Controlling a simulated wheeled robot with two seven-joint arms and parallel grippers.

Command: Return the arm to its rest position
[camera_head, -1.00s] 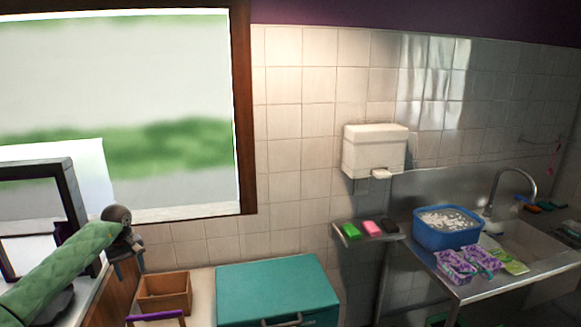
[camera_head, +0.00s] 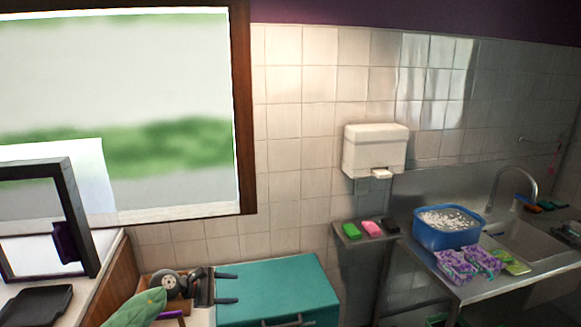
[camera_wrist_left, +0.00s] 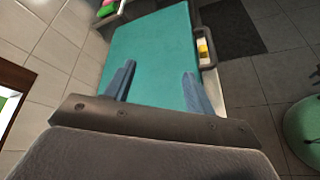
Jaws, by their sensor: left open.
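My left gripper (camera_head: 228,287) is open and empty, low in the head view, in front of the left part of the teal chest (camera_head: 285,280). Its two dark fingers point to the right and stand apart. In the left wrist view the two fingers (camera_wrist_left: 158,85) are spread with nothing between them, over the teal lid (camera_wrist_left: 150,45). My green-sleeved left arm (camera_head: 138,308) comes in at the bottom left. My right gripper is not in view.
A wooden box (camera_head: 150,279) sits left of the chest, partly hidden by my arm. A black-framed stand (camera_head: 75,215) is at the far left. On the right, a blue tub (camera_head: 447,237) stands by the sink. A small shelf (camera_head: 350,236) holds coloured blocks.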

